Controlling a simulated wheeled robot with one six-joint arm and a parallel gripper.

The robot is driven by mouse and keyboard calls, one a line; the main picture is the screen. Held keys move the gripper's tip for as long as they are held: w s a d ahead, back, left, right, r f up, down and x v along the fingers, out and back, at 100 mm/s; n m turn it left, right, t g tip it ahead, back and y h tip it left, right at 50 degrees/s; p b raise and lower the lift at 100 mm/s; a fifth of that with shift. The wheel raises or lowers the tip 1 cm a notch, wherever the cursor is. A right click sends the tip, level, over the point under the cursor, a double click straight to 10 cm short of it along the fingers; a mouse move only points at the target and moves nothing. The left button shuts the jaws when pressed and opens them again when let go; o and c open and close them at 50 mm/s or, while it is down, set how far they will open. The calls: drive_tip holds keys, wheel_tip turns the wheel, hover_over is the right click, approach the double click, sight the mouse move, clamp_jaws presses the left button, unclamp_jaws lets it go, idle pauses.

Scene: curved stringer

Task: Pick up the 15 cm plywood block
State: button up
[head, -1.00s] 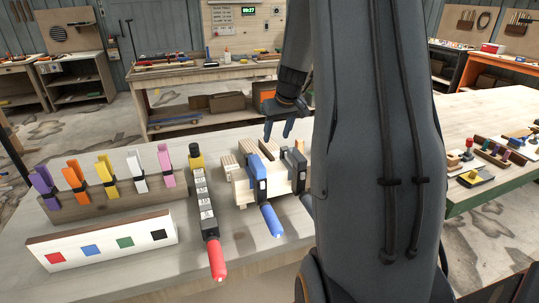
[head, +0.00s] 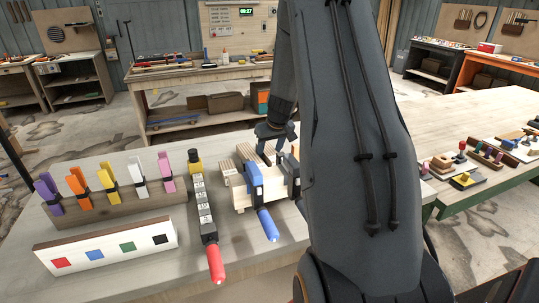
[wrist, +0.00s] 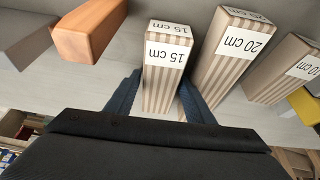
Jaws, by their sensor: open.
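The 15 cm plywood block (wrist: 165,75) is striped with white labels reading "15 cm" and stands in the middle of the wrist view. My gripper (wrist: 162,96) is open, with one blue finger on each side of this block. I cannot tell whether either finger touches it. In the head view my gripper (head: 270,143) is low over the group of wooden blocks behind the blue-handled clamp. My arm and the clamps hide part of that group, and I cannot tell which block there is the 15 cm one.
A 20 cm block (wrist: 238,50) stands close right of the gripper, with a 10 cm block (wrist: 287,70) farther right. An orange-brown wooden block (wrist: 92,30) is at left. A blue-handled clamp (head: 263,205) and red-handled clamp (head: 207,215) lie on the bench (head: 120,278).

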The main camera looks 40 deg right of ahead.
drive_tip(key=c, duration=0.9)
